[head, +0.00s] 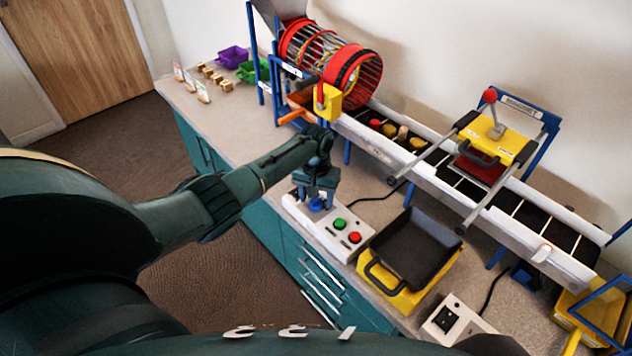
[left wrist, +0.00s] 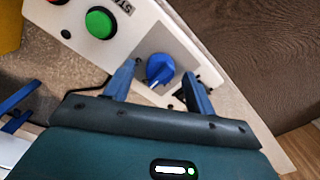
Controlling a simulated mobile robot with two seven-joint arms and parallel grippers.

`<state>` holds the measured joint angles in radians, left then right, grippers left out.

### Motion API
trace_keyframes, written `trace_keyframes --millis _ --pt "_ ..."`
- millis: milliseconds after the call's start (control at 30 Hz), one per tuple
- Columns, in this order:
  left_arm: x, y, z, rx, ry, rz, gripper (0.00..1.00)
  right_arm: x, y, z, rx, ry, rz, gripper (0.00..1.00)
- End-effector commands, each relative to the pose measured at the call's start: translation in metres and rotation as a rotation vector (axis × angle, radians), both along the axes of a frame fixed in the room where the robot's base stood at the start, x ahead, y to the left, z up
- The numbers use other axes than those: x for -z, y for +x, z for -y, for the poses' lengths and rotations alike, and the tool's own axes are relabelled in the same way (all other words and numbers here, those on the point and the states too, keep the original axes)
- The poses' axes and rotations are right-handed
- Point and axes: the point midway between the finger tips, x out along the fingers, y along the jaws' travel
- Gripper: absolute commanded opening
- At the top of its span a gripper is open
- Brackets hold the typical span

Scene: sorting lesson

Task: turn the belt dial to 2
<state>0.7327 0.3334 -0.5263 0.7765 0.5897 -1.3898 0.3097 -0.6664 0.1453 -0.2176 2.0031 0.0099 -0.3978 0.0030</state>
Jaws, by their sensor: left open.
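The belt dial is a blue knob (left wrist: 160,69) on a white control panel (head: 305,212). In the head view the dial (head: 316,204) shows just below my left gripper (head: 318,192). In the left wrist view my left gripper (left wrist: 160,85) is open, with one blue finger on each side of the knob and a gap to it. Whether the fingers touch the panel I cannot tell. The dial's numbers are too small or hidden to read. A green button (head: 340,224) and a red button (head: 354,237) sit beside the dial. My right gripper is not in view.
A yellow-and-black tray (head: 445,268) stands right of the panel. Behind runs a conveyor belt (head: 455,182) with a red wire drum (head: 330,60) at its upper left end. A small switch box (head: 455,310) lies in front. The bench's front edge (head: 235,175) is close to the panel.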

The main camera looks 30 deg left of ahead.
Motion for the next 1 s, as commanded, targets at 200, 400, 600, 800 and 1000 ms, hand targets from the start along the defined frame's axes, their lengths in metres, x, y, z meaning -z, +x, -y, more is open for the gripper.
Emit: trace_keyframes --millis 200,400,600,800,1000 --pt "-0.045 0.001 -0.001 0.001 0.0 0.006 0.55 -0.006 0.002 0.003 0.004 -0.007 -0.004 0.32" --pt "-0.088 0.001 -0.001 0.001 0.0 0.006 0.55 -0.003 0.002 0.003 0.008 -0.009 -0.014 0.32" --pt "-0.116 0.001 -0.001 -0.001 0.001 0.005 0.55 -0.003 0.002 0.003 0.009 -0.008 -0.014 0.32" --pt "-0.124 0.0 -0.001 -0.001 0.001 0.002 0.55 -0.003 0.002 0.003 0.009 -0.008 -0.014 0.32" --pt "-0.124 0.0 -0.001 -0.001 0.001 0.002 0.55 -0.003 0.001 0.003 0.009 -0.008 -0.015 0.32"
